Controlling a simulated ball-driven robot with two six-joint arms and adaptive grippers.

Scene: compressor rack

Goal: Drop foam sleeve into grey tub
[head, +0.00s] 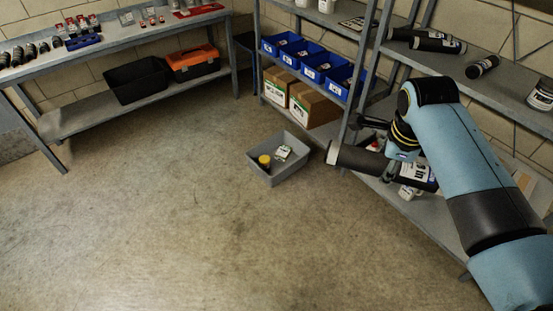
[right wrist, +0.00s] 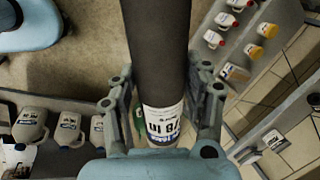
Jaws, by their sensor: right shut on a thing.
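The foam sleeve (head: 358,160) is a long dark grey cylinder with a white printed label. My right gripper (head: 396,166) is shut on it near the labelled part. The right wrist view shows the sleeve (right wrist: 160,50) running up between the two fingers (right wrist: 163,112), with the label low between them. In the head view its free end points left, to the right of the grey tub. The grey tub (head: 291,171) stands on the floor, holding a yellow-capped dark container (head: 265,162) and a pale labelled item (head: 283,153). My left gripper is out of view.
A metal rack with blue bins (head: 322,66) and cardboard boxes (head: 312,106) stands behind the tub. Shelves on the right hold other dark sleeves (head: 438,43). A workbench (head: 110,40) is at the back left. The floor (head: 170,220) left of the tub is clear.

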